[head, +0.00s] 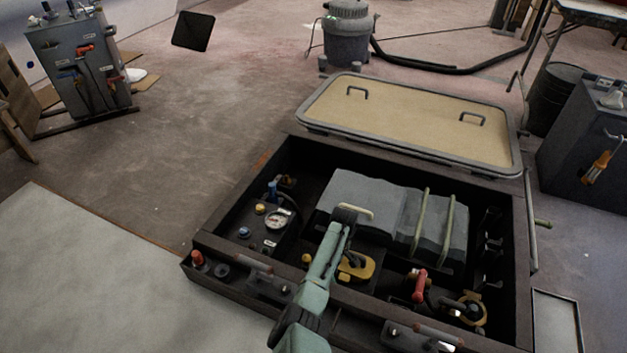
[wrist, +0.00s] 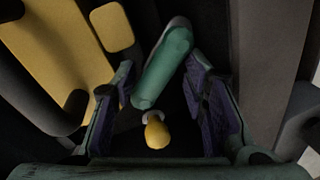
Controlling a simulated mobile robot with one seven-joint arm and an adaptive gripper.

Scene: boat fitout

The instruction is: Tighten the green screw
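My gripper (wrist: 158,76) is open in the wrist view, its two dark purple pads well apart. A long green rounded piece (wrist: 167,62) with a grey end shows between the fingers. I cannot tell whether it is the green screw or part of my own arm. A yellow knob (wrist: 157,134) with a pale collar sits below it, clear of both pads. In the head view my teal arm reaches over the open dark box (head: 222,247), and my fingers cannot be made out. No green screw can be picked out for certain there.
The box holds a round gauge (head: 276,220), a yellow knob (head: 306,258), a yellow fitting (head: 360,269), a red handle (head: 420,285) and grey blocks (head: 362,198) with pale pipes. Its walls stand close around my arm. A beige lid (head: 410,118) lies behind.

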